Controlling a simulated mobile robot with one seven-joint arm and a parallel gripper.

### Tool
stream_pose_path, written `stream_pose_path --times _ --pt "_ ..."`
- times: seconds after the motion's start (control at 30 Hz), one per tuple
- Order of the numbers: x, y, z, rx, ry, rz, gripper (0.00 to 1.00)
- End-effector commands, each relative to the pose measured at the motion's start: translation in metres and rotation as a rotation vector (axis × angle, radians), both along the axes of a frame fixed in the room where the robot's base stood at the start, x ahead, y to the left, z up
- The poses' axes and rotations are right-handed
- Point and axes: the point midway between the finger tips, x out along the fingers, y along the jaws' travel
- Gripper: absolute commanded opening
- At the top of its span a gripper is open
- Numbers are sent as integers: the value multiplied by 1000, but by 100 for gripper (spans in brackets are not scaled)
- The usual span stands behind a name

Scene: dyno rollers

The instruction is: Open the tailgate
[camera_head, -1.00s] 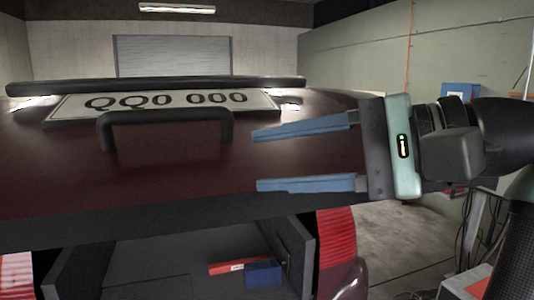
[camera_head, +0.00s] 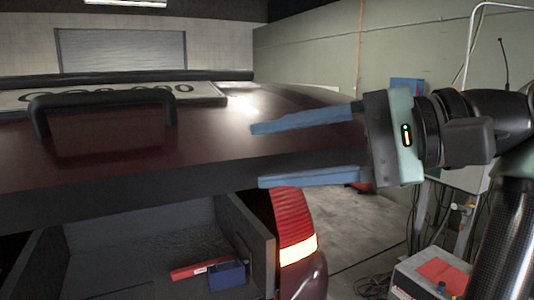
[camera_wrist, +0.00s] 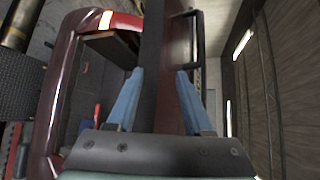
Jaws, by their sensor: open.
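The maroon tailgate (camera_head: 200,140) stands raised, nearly level, above the open boot in the head view. Its black handle (camera_head: 100,97) and number plate (camera_head: 205,92) are at the left on its upper-facing surface. My gripper (camera_head: 257,155) is open and empty at the tailgate's right end, one blue finger higher and one lower. In the wrist view my gripper (camera_wrist: 160,72) has its fingers on either side of the tailgate's dark edge (camera_wrist: 151,50), and the handle (camera_wrist: 197,35) lies beyond the right finger. Contact between fingers and tailgate cannot be told.
The boot (camera_head: 150,250) below holds a red item (camera_head: 202,270) and a blue box (camera_head: 227,274). A red tail light (camera_head: 293,220) is right of it. A grey equipment box (camera_head: 425,275) with cables stands at lower right. Open floor (camera_head: 370,225) lies between car and wall.

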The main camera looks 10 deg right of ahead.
Motion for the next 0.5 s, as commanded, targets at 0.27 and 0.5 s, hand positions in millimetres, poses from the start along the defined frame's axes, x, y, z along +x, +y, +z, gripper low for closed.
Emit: stream_pose_path --times 0.27,0.5 --pt "-3 -16 12 -1 0 -2 51" --pt "-5 -29 22 0 -1 -1 51"
